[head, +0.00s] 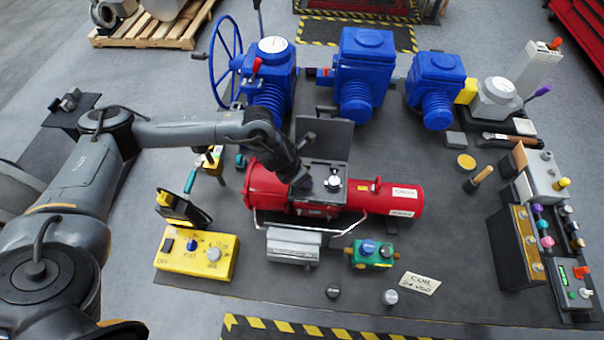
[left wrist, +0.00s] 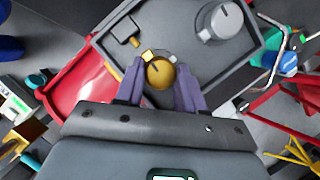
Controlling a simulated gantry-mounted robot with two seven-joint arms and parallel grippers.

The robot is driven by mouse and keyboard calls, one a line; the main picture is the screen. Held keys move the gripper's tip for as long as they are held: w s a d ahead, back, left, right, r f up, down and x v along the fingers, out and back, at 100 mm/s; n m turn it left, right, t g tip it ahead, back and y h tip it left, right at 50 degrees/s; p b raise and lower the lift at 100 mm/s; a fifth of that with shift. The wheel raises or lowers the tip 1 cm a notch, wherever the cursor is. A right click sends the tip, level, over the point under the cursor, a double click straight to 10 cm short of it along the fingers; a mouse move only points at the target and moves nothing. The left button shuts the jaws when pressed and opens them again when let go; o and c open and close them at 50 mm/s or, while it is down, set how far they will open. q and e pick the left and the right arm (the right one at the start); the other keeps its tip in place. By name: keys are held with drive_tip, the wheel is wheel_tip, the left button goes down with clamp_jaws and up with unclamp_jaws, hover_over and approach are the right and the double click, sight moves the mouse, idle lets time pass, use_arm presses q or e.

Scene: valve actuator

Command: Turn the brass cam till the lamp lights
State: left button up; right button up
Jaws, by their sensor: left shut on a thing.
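The brass cam (left wrist: 160,73) is in the open grey switch box (left wrist: 240,52), seen in the left wrist view. It has a dark mark on its round top. My left gripper (left wrist: 160,85) has its purple fingers on either side of the cam and is shut on it. In the head view my left gripper (head: 302,182) reaches down into the box on the red actuator (head: 375,197) and hides the cam. A grey knob (left wrist: 220,20) with a pointer line is beside the cam. I cannot make out a lit lamp in the box. My right gripper is in neither view.
The box's lid (head: 322,138) stands open behind it. A yellow control box (head: 196,252) is at front left, and a green device (head: 371,253) is in front of the actuator. Blue actuators (head: 364,75) stand behind.

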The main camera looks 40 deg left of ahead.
use_arm(q)
drive_tip(key=shift+n, duration=0.3)
drive_tip(key=o, duration=1)
drive_tip(key=shift+o, duration=0.2)
drive_tip(key=shift+s+r, duration=0.15)
drive_tip(key=shift+r, duration=0.4)
drive_tip(key=v, duration=0.9)
drive_tip(key=shift+s+r, duration=0.25)
drive_tip(key=shift+r, duration=0.05)
